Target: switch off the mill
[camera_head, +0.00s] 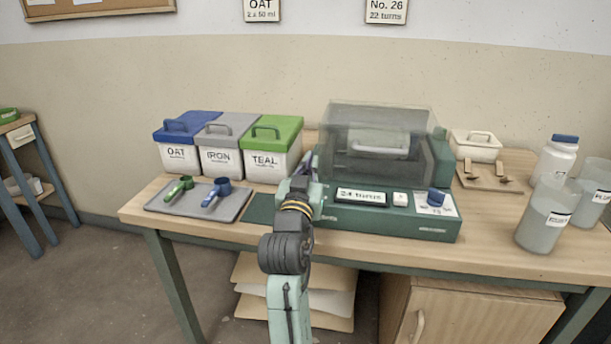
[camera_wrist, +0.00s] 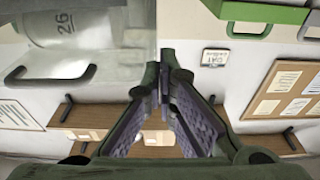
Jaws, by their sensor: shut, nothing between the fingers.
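The mill stands on the table with a green base (camera_head: 335,215) and a clear, shut-looking cover (camera_head: 405,115). Its front has a display (camera_head: 361,197) that seems to read "24 turns", a small white button (camera_head: 400,198) and a blue knob (camera_head: 436,197) on a white marked plate. In the wrist view the cover (camera_wrist: 110,20) fills the upper left, with a jar (camera_wrist: 60,22) marked 26 behind it. My gripper (camera_head: 307,160) is just left of the mill, away from the button and knob. In the wrist view my gripper (camera_wrist: 160,85) is shut and empty.
Blue-, grey- and green-lidded OAT (camera_head: 178,157), IRON (camera_head: 217,160) and TEAL (camera_head: 264,165) buckets stand left. A tray (camera_head: 237,205) holds a green and a blue scoop. Right are a small lidded tub (camera_head: 475,152), a board (camera_head: 487,183), a bottle (camera_head: 555,162) and clear jugs (camera_head: 545,225).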

